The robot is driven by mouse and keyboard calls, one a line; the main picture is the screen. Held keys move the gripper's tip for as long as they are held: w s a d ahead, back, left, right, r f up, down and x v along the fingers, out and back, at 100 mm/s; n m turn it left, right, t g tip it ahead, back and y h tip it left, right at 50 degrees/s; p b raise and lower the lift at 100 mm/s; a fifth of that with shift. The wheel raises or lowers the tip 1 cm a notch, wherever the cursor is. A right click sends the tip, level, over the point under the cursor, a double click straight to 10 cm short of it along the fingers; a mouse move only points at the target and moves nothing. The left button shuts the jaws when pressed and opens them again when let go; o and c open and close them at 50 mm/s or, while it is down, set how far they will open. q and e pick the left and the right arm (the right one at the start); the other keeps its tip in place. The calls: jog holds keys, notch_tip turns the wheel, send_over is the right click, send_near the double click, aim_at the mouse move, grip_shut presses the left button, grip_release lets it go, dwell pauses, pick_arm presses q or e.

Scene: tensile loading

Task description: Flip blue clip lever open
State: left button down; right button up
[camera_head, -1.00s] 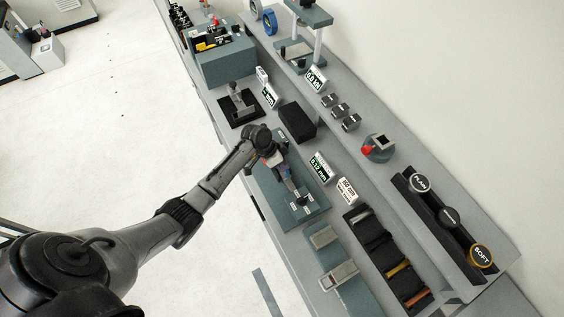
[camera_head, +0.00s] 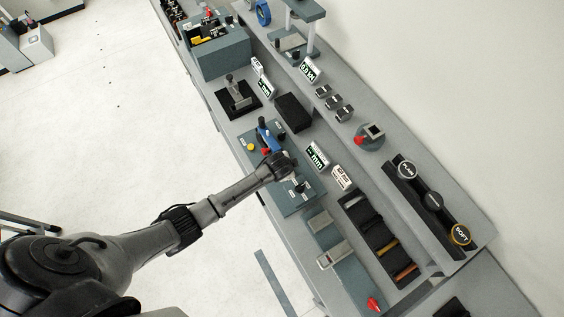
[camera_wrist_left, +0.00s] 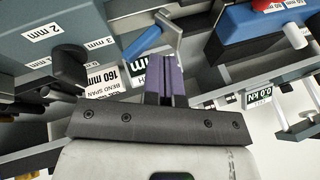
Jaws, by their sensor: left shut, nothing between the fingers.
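A blue part (camera_head: 268,138) stands on the teal fixture plate (camera_head: 290,206) in the head view, just above my left gripper (camera_head: 286,168). The gripper is over the plate's middle, and my wrist hides what lies under it. In the left wrist view my left gripper (camera_wrist_left: 166,65) has its purple fingers shut together and empty. A blue lever handle (camera_wrist_left: 143,41) on a thin metal bracket lies just beyond the fingertips. I cannot tell whether they touch. A larger blue block (camera_wrist_left: 250,27) is to the right.
A yellow knob (camera_head: 250,147) sits at the plate's left edge. A black block (camera_head: 294,112) and small display (camera_head: 317,155) stand behind the plate. A dark tray with several bars (camera_head: 378,238) is to the right. A black post (camera_wrist_left: 69,63) stands left of the fingers.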

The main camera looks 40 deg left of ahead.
pick_arm(q)
jog(key=shift+w+f, duration=0.1)
jog(key=shift+f, duration=0.05)
jog(key=shift+w+a+f, duration=0.2)
jog(key=shift+a+f, duration=0.05)
jog(key=shift+a, duration=0.35)
jog(key=shift+s+d+r+p, duration=0.1)
jog(key=shift+s+r+p, duration=0.05)
jog(key=shift+r+p, duration=0.3)
jog(key=s+d+p+v, duration=0.1)
jog(key=p+v, duration=0.7)
jog(key=shift+d+p, duration=0.3)
jog(key=shift+d, duration=0.05)
jog(key=shift+s, duration=0.1)
dwell(0.3)
